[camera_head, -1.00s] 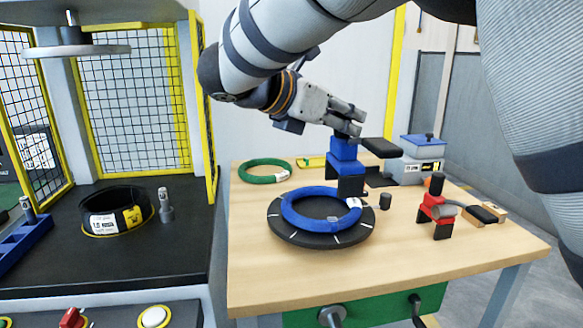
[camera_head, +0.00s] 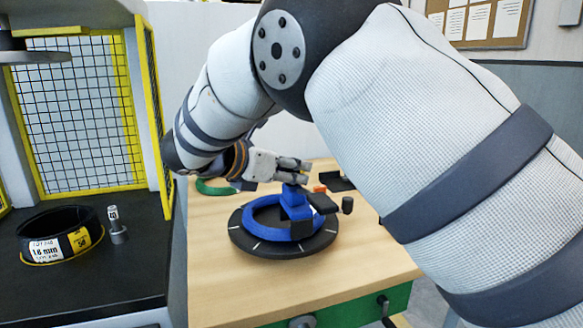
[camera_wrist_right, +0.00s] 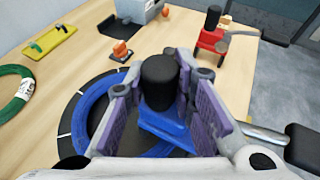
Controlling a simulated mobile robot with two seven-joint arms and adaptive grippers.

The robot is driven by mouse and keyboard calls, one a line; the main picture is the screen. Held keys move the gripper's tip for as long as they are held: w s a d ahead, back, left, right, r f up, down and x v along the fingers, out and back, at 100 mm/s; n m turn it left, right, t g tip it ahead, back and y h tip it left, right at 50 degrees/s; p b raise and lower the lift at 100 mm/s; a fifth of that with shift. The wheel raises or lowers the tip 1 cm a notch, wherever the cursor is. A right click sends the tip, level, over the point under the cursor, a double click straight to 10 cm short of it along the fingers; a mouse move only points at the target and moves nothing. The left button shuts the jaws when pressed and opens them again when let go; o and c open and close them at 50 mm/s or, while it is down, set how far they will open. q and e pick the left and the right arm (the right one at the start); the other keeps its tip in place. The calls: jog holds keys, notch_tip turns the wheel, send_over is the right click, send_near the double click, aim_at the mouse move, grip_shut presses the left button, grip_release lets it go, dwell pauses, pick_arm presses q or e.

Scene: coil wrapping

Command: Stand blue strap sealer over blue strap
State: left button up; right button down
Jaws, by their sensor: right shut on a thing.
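The blue strap sealer (camera_head: 294,201), blue with black parts, is upright in my right gripper (camera_head: 296,171). It also shows in the right wrist view (camera_wrist_right: 165,130), with its black knob between the fingers. My right gripper (camera_wrist_right: 162,108) is shut on its upper part. The sealer is over the right side of the blue ring (camera_head: 262,213), which lies on the black turntable (camera_head: 243,241). I cannot tell whether its foot touches the ring. No separate blue strap can be told from the ring; the sealer hides that stretch. My left gripper is not in view.
A green ring (camera_wrist_right: 12,95) and a yellow tray (camera_wrist_right: 48,41) lie behind the turntable. An orange-topped piece (camera_wrist_right: 121,50) and a red tool (camera_wrist_right: 214,42) stand on the table. A caged machine with a black coil (camera_head: 62,236) is left.

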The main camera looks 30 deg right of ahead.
jog(key=shift+f, duration=0.25)
jog(key=c, duration=1.4)
grip_release()
jog(key=shift+f, duration=0.1)
jog(key=shift+o, duration=0.2)
jog(key=shift+r, duration=0.25)
jog(key=v, duration=1.2)
jog(key=shift+r, duration=0.4)
